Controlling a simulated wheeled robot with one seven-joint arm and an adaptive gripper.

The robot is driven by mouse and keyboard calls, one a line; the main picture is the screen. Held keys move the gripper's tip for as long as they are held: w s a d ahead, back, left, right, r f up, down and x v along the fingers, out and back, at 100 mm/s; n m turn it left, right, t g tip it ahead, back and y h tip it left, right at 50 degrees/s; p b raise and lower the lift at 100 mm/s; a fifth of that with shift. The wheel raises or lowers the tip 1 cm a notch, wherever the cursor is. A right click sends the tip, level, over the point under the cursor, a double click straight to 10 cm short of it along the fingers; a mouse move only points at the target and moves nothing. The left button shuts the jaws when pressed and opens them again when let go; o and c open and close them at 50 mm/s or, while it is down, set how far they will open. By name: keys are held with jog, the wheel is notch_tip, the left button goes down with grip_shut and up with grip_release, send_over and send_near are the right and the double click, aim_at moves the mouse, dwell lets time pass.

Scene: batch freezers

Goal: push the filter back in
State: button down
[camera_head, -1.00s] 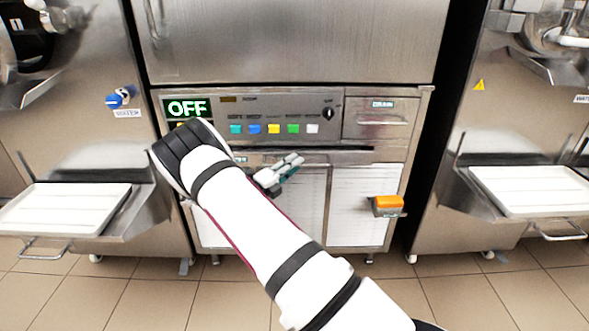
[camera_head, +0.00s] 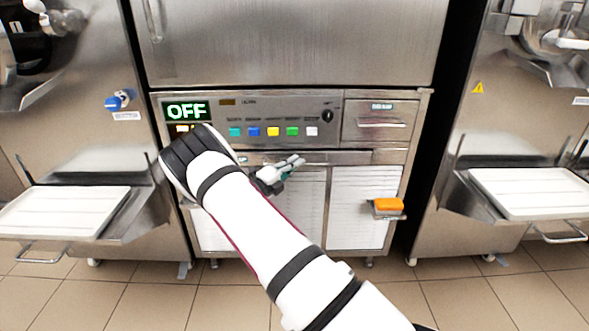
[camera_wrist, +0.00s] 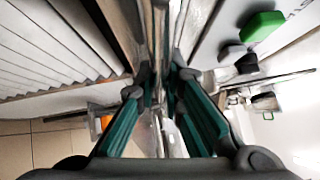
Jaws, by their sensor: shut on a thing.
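The filter (camera_head: 340,157) looks like the wide, low metal front in the slot under the control panel of the middle machine. It sits about level with the front around it. My gripper (camera_head: 293,164) is at the middle of this front, and the arm hides its left part. In the wrist view my gripper's green-padded fingers (camera_wrist: 160,88) are close together on a thin metal edge of the filter (camera_wrist: 160,30), seen end-on. The exact contact is blurred.
The control panel (camera_head: 255,118) with coloured buttons and an OFF display is just above. A small drawer (camera_head: 380,120) is at its right. Louvred panels (camera_head: 350,205) are below, with an orange-topped piece (camera_head: 388,205) sticking out. White trays (camera_head: 70,212) (camera_head: 530,192) jut out on both sides.

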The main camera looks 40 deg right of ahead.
jog(key=shift+w+d+r, duration=0.1)
jog(key=shift+w+d, duration=0.2)
jog(key=shift+w, duration=0.3)
jog(key=c, duration=1.7)
grip_release()
jog(key=shift+d, duration=0.1)
jog(key=v, duration=1.2)
jog(key=shift+s+r, duration=0.1)
